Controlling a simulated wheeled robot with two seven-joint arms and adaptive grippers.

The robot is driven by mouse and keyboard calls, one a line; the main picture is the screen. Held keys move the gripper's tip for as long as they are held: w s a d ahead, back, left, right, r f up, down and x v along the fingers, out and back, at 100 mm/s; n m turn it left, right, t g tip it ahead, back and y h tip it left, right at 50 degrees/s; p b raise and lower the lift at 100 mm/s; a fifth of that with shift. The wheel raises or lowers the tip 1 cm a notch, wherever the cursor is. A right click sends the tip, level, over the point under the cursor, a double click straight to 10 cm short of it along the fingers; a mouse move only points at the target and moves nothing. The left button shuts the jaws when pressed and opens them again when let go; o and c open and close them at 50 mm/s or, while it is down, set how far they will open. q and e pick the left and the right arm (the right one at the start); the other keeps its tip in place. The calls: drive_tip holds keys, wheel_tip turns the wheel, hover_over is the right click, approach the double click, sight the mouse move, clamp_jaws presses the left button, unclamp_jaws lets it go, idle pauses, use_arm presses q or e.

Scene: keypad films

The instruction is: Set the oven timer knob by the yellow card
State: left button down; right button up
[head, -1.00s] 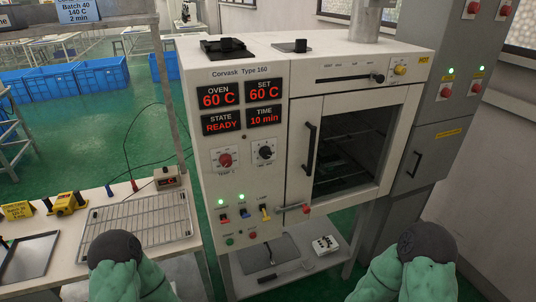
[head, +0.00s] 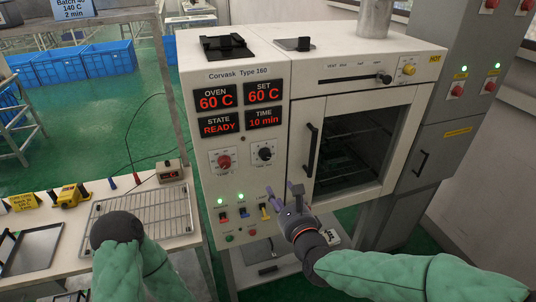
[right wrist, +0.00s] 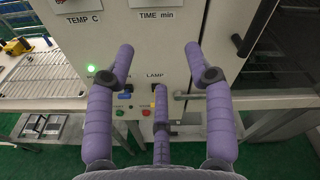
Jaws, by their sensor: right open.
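The timer knob (head: 264,153) is a black knob on a white dial on the oven (head: 240,195) front, right of the red temperature knob (head: 223,161). In the right wrist view only the lower edge of its dial (right wrist: 155,4) shows, above the TIME min label. The time display (head: 264,118) reads 10 min.
Coloured switches (head: 245,212) sit below the knobs. A wire rack (head: 145,215) and a metal tray (head: 32,250) lie on the left bench. A blue card (head: 72,8) hangs at the top left.

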drive_tip(key=m+t, duration=0.1)
drive_tip(key=m, duration=0.1)
approach(267, 157)
drive_tip(key=shift+x, duration=4.7)
clamp_jaws()
